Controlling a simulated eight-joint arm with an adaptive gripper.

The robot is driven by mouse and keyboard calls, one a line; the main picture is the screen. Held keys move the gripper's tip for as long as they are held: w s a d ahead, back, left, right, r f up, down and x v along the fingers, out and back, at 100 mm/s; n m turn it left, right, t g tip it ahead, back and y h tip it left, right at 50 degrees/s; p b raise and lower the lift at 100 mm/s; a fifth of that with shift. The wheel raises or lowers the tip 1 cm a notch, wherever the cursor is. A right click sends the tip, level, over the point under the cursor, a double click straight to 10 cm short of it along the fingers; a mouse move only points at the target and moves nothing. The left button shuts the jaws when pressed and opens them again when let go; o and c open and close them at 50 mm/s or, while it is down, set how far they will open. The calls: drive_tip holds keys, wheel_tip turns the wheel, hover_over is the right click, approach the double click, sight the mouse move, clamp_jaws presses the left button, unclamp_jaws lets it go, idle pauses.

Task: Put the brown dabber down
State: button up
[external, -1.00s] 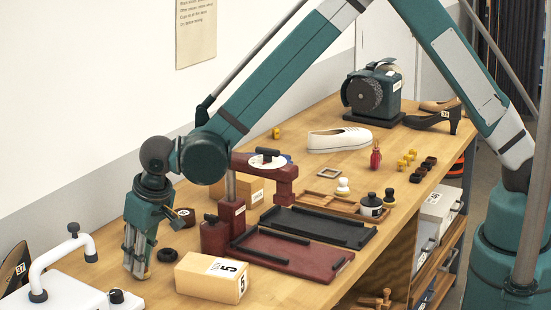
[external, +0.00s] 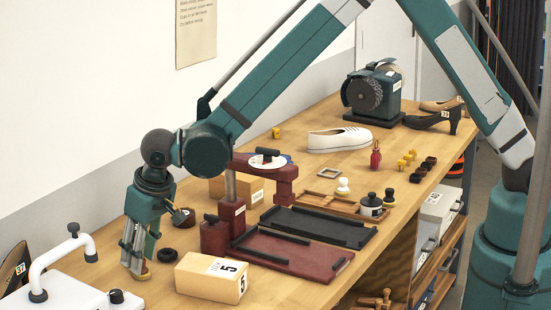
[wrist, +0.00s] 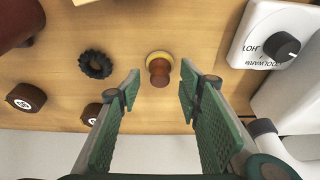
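The brown dabber (wrist: 158,72) stands on the wooden table in the wrist view, its brown knob up and a yellowish base below. My gripper (wrist: 160,87) is open, with one finger on each side of the dabber and a visible gap to both. In the external view my gripper (external: 134,260) points down close to the tabletop, and the dabber's pale base (external: 144,275) shows at the fingertips. The fingers hide most of the dabber there.
A black ring (external: 168,255) lies nearby. A cardboard box numbered 5 (external: 211,277) is to the right. A white machine with a handle (external: 68,280) is at the left. A dark red press (external: 215,236) and a red tray (external: 290,256) stand beyond.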

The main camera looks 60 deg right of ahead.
drive_tip(key=v, duration=1)
drive_tip(key=shift+r, duration=0.15)
idle(0.5)
drive_tip(key=shift+d, duration=0.1)
drive_tip(key=shift+t+y, duration=0.3)
drive_tip(key=shift+t, duration=0.5)
drive_tip(key=s+d+r, duration=0.4)
drive_tip(key=d+r, duration=0.2)
drive_tip(key=d, duration=0.3)
drive_tip(key=s+d+r, duration=0.4)
drive_tip(key=d+r, duration=0.2)
drive_tip(key=d, duration=0.3)
drive_tip(key=s+d+r, duration=0.4)
drive_tip(key=d+r, duration=0.2)
drive_tip(key=d, duration=0.3)
drive_tip(key=shift+s+d, duration=0.1)
drive_tip(key=shift+s, duration=0.2)
drive_tip(key=s+d+t, duration=0.1)
drive_tip(key=s+d, duration=0.8)
drive_tip(key=s, duration=0.2)
drive_tip(key=s+d+t, duration=0.1)
drive_tip(key=s+d, duration=0.8)
drive_tip(key=s, duration=0.3)
drive_tip(key=shift+f, duration=0.2)
